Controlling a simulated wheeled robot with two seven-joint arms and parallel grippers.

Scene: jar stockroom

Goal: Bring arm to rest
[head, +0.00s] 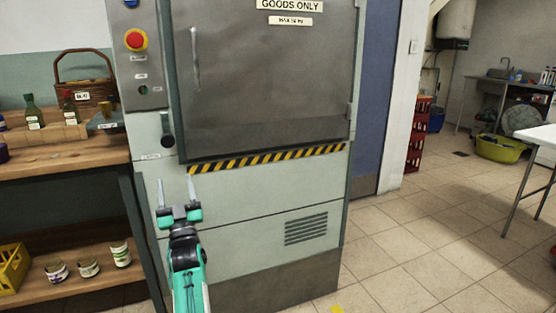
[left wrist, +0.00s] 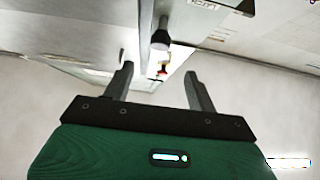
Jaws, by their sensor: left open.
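My left gripper (head: 176,190) is open and empty, held upright in front of the grey-green goods lift cabinet (head: 260,215). Its two fingers point up, below the dark door handle (head: 167,130). In the left wrist view the open fingers (left wrist: 160,82) show with nothing between them, and the dark handle (left wrist: 161,35) stands beyond them. The cabinet's grey metal door (head: 270,85) appears closed above a black and yellow striped edge. My right gripper is in neither view.
A wooden shelf unit (head: 60,170) with bottles, a basket (head: 85,92) and several jars stands close on the left. On the right are red crates (head: 418,135), a yellow-green tub (head: 500,150) and a white table (head: 543,134). The tiled floor (head: 410,240) between is clear.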

